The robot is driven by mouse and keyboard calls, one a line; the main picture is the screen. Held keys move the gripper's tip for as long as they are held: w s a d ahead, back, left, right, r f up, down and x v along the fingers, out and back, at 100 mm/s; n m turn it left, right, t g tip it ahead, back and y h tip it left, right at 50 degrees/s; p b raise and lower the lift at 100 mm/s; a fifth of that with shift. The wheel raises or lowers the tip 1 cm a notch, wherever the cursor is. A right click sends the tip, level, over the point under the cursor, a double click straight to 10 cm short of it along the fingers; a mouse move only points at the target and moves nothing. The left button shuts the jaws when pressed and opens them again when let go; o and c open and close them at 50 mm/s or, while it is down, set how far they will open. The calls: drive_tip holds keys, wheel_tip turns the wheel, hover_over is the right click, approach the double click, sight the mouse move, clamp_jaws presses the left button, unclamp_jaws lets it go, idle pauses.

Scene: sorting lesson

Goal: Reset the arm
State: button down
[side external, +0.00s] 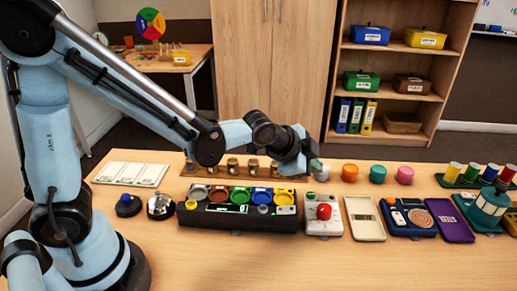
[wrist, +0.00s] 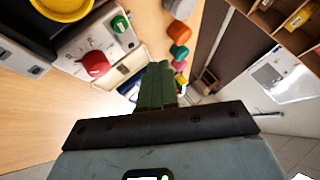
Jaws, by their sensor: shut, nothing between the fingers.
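My gripper (side external: 315,163) hangs at the end of my outstretched arm, above the back of the table, beside the white cup (side external: 321,174). In the wrist view its green fingers (wrist: 157,85) are together with nothing between them. My arm reaches from the left over the row of devices. Whether the fingertips touch the white cup cannot be told.
On the table (side external: 345,260) stand a black sorting box (side external: 240,222) with coloured wells, a white box with a red knob (side external: 324,211), a blue device (side external: 409,216), and orange (side external: 350,172), green (side external: 378,174) and pink (side external: 404,175) cups. The front is clear.

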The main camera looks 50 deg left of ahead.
drive_tip(key=s+a+r+n+g, duration=0.1)
drive_tip(key=s+a+r+n, duration=0.1)
drive_tip(key=s+a+n, duration=0.3)
drive_tip(key=s+a+r+n+g+y, duration=0.1)
drive_tip(key=s+a+n, duration=0.3)
drive_tip(key=s, duration=0.7)
drive_tip(key=shift+a+r+n, duration=0.35)
drive_tip(key=shift+r+n, duration=0.25)
drive_tip(key=shift+n, duration=0.3)
